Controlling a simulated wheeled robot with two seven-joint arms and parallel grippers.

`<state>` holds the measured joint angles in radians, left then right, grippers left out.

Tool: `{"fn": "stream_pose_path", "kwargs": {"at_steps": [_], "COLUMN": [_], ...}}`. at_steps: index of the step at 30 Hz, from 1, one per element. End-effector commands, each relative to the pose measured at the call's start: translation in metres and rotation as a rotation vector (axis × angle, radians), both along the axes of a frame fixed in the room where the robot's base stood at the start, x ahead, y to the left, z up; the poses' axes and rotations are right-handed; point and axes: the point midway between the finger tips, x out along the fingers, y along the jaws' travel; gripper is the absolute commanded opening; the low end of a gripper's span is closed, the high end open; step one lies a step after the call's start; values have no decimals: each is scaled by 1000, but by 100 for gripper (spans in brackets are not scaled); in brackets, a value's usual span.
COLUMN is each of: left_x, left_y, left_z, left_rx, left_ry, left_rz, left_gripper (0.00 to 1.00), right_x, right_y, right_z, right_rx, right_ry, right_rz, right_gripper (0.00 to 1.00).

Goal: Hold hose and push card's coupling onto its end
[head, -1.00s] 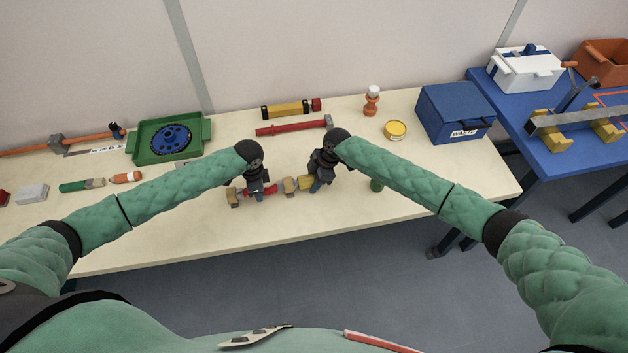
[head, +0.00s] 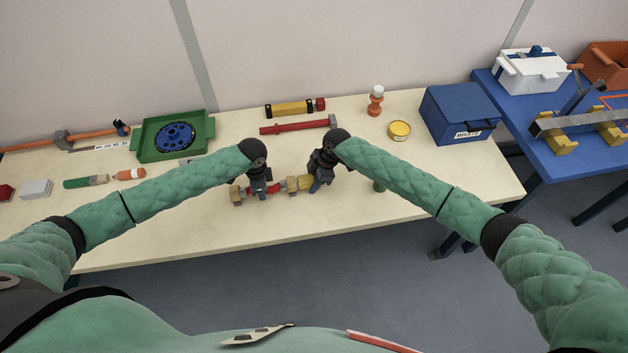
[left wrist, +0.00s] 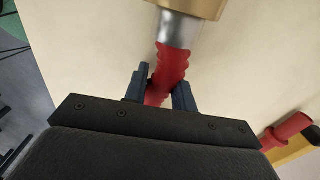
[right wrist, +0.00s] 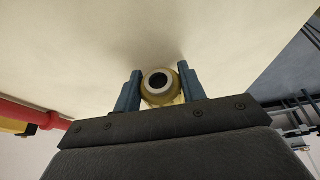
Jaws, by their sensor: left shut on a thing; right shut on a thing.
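In the head view my left gripper (head: 259,192) is shut on the red hose (head: 276,188), which lies low over the table. The left wrist view shows the red hose (left wrist: 172,64) between the fingers, with a silver sleeve (left wrist: 180,27) and a tan piece beyond it. My right gripper (head: 319,184) is shut on a yellow coupling (head: 305,183). In the right wrist view the coupling (right wrist: 160,86) shows a pale ring and dark bore.
Another tan block (head: 236,196) is left of my left gripper. A green tray (head: 205,128), a red-handled tool (head: 295,127), a yellow tin (head: 399,130) and a blue waste bin (head: 458,112) stand behind. A green cylinder (head: 379,186) is right of my right gripper. The table's front is clear.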

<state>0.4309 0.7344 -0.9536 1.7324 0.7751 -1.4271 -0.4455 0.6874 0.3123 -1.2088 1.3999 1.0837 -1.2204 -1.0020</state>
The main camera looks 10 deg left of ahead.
Motion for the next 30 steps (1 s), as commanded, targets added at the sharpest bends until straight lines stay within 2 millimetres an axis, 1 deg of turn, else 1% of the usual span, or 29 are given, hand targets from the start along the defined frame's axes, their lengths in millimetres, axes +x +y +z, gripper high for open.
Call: {"fn": "stream_pose_path", "kwargs": {"at_steps": [1,2,3,5,6,14,17,20,23,30], "left_x": [-2,-2,-2,-2,-2,-2,-2,-2,-2,-2], "left_y": [0,0,0,0,0,0,0,0,0,0], "left_z": [-3,-3,-3,-3,-3,-3,-3,-3,-3,-3], "left_rx": [1,1,1,1,1,1,1,1,1,1], "left_ry": [4,4,4,4,4,4,4,4,4,4], "left_rz": [-1,-1,-1,-1,-1,-1,-1,-1,-1,-1], "left_gripper": [0,0,0,0,0,0,0,0,0,0], "right_x": [0,0,0,0,0,0,1,3,5,11], "right_y": [0,0,0,0,0,0,-2,-6,-13,-30], "right_z": [0,0,0,0,0,0,4,15,30,73], "right_rx": [0,0,0,0,0,0,0,1,0,1], "right_ry": [0,0,0,0,0,0,-1,-2,-4,-2], "right_rz": [0,0,0,0,0,0,0,0,1,0], "right_gripper": [24,45,52,64,66,66,66,66,66,66]}}
